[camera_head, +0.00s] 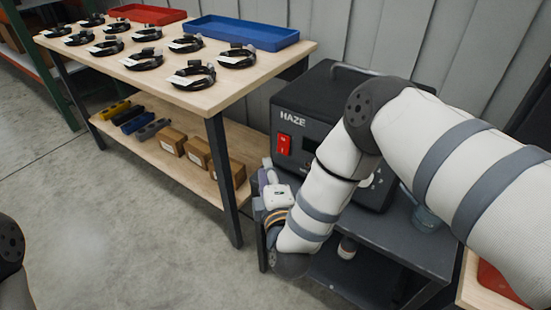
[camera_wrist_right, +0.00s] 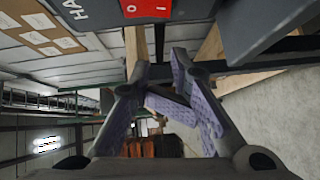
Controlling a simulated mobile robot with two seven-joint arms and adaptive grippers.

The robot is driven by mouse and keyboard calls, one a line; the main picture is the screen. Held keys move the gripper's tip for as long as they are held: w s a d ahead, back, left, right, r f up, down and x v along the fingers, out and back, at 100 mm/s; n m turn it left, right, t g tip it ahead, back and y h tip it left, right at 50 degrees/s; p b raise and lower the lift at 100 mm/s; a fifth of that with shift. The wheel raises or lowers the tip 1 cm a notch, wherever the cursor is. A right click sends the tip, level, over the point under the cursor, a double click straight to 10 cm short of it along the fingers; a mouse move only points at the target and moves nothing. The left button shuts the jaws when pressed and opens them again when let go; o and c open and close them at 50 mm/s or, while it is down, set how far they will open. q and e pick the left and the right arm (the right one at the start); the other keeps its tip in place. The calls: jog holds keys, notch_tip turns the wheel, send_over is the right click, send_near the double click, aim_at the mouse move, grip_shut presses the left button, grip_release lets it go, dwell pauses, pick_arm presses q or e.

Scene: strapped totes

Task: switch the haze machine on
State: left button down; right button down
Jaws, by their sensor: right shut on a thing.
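The haze machine (camera_head: 312,110) is a dark box marked HAZE on a grey cart. Its red rocker switch (camera_head: 284,144) is on the front panel, and shows at the top of the right wrist view (camera_wrist_right: 146,8). I cannot tell which side of the switch is pressed. My right gripper (camera_head: 268,170) is just below and left of the switch, apart from it. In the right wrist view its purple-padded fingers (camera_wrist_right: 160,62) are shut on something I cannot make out. My left gripper is out of view; only part of my left arm shows at the left edge.
The cart (camera_head: 415,238) has a lower shelf. A wooden table (camera_head: 210,98) at left holds several black strapped items, a blue tray (camera_head: 235,33) and a red tray (camera_head: 145,14). Boxes (camera_head: 172,141) sit on its lower shelf. The floor at front left is clear.

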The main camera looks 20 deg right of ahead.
aim_at(278, 158)
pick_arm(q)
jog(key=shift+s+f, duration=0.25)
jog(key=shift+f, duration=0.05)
pick_arm(e)
jog(key=shift+w+d+f, duration=0.15)
jog(key=shift+w+d, duration=0.7)
jog(key=shift+w, duration=0.3)
jog(key=shift+w+d+f, duration=0.15)
jog(key=shift+w+d, duration=0.7)
jog(key=shift+w, duration=0.25)
jog(key=shift+w+d+f+b, duration=0.1)
jog(key=shift+d+f+b, duration=0.05)
jog(key=shift+f+b, duration=0.15)
jog(key=shift+w+d+n+t, duration=0.1)
jog(key=shift+n+t, duration=0.2)
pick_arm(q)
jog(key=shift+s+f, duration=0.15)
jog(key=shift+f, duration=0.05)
pick_arm(e)
jog(key=shift+r, duration=0.1)
